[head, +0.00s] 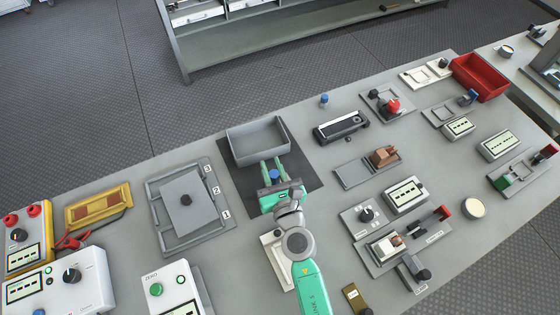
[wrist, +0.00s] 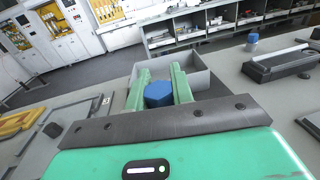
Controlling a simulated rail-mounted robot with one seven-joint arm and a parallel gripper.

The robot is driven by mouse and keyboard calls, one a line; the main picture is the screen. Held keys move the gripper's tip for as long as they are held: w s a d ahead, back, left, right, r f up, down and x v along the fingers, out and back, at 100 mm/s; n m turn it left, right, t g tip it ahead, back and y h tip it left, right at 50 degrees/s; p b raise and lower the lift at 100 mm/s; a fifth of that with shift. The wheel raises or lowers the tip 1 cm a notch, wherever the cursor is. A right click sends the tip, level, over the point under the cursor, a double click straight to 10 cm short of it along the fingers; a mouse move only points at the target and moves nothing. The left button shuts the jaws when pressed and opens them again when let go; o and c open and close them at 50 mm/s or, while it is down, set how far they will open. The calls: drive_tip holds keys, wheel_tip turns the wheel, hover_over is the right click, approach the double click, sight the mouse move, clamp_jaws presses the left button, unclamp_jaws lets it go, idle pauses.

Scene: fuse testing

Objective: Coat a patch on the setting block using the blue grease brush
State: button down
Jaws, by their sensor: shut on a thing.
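My gripper (head: 272,167) has green fingers and is shut on a blue-topped piece, which I take for the blue grease brush (head: 274,174). In the wrist view its blue faceted top (wrist: 158,94) sits between the two fingers; its lower end is hidden. The gripper is at the near side of an open grey bin, and I cannot tell its height. A second small blue-topped piece (head: 323,101) stands upright on the table behind and to the right. The setting block cannot be named for sure; a brown block (head: 382,156) sits on a grey plate to the right.
The grey bin (head: 237,146) stands on a dark mat (head: 307,171). A grey plate with a knob (head: 183,217) lies left. A black-topped long fixture (head: 340,127) stands right of the bin. Meters, switches and a red bin (head: 482,88) crowd the right side.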

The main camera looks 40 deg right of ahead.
drive_tip(key=shift+a+r, duration=0.25)
drive_tip(key=shift+a, duration=0.1)
wheel_tip(320, 180, up, 8)
drive_tip(key=p, duration=0.7)
drive_tip(key=shift+d+f, duration=0.15)
drive_tip(key=shift+f, duration=0.05)
drive_tip(key=s+a+r+n+y, duration=0.1)
drive_tip(key=a+n+y, duration=0.1)
drive_tip(key=a, duration=0.6)
drive_tip(key=s+a+r+n+t+y, duration=0.1)
drive_tip(key=a+y, duration=0.2)
drive_tip(key=a, duration=0.6)
drive_tip(key=s+a+r+n+y, duration=0.2)
drive_tip(key=a, duration=0.6)
wheel_tip(320, 180, up, 15)
drive_tip(key=w+p, duration=0.2)
drive_tip(key=p, duration=1.8)
drive_tip(key=shift+w+d, duration=0.2)
drive_tip(key=shift+w, duration=0.2)
